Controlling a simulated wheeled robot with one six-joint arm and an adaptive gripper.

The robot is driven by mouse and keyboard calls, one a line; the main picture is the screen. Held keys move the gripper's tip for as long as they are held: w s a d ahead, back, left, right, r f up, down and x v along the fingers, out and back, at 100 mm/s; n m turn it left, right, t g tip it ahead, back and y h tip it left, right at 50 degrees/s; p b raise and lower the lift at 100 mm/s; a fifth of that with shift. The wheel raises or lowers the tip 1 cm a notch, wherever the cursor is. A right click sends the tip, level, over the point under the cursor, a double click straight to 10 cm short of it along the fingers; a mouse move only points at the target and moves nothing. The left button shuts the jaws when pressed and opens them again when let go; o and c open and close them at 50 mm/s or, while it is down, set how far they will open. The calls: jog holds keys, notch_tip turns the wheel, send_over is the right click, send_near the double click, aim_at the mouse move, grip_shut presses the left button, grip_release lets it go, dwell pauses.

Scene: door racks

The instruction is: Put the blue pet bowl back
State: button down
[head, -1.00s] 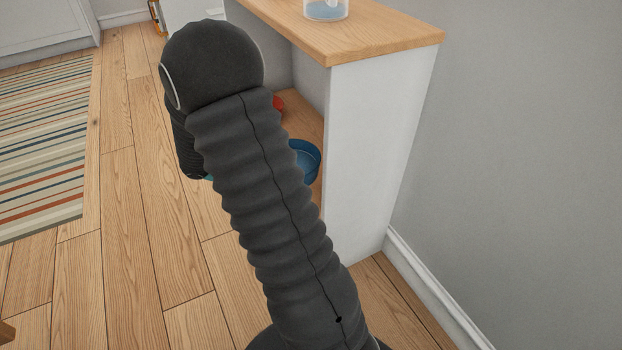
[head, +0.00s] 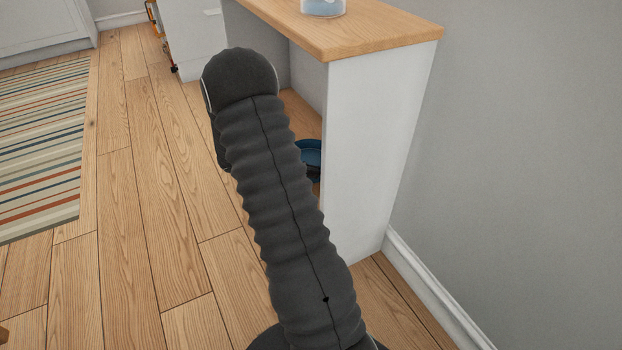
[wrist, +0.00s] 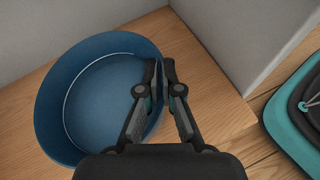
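The blue pet bowl (wrist: 105,95) fills the left of the wrist view, over the wooden bottom board of the white unit (head: 370,150). In the head view only part of the bowl (head: 312,153) shows, between my arm and the unit's side panel. My gripper (wrist: 162,75) is at the bowl's right rim, one finger inside the bowl and one outside. The fingertips are close together with the rim between them. I cannot tell whether the bowl rests on the board or hangs just above it. My arm hides the gripper's fingers in the head view.
The unit's grey inner walls (wrist: 225,35) stand close behind and right of the bowl. A teal and black object (wrist: 295,115) lies at the right in the wrist view. A clear container (head: 323,8) stands on the wooden top. Open floor and a striped rug (head: 45,150) lie left.

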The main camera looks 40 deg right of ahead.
jog(key=shift+f, duration=1.3)
jog(key=shift+f, duration=0.2)
jog(key=c, duration=1.3)
grip_release()
jog(key=shift+r, duration=0.25)
jog(key=v, duration=1.2)
jog(key=s+a+r+m+t+y, duration=0.55)
jog(key=s+a+r, duration=0.4)
jog(key=r, duration=0.35)
jog(key=s+a+r+m+t+y, duration=0.1)
jog(key=s+a+r+t+y, duration=0.1)
jog(key=s+a, duration=0.2)
jog(key=s+a+r+m+t+y, duration=0.2)
jog(key=s+a+t, duration=0.1)
jog(key=s+a, duration=0.1)
jog(key=s+a+r+m+t+y, duration=0.1)
jog(key=s+a+r+t+y, duration=0.1)
jog(key=s, duration=0.4)
jog(key=shift+a+r+p, duration=0.15)
jog(key=shift+a+r, duration=0.05)
jog(key=shift+a, duration=0.45)
jog(key=shift+a+r+p, duration=0.15)
jog(key=shift+a+r, duration=0.1)
jog(key=shift+a, duration=0.35)
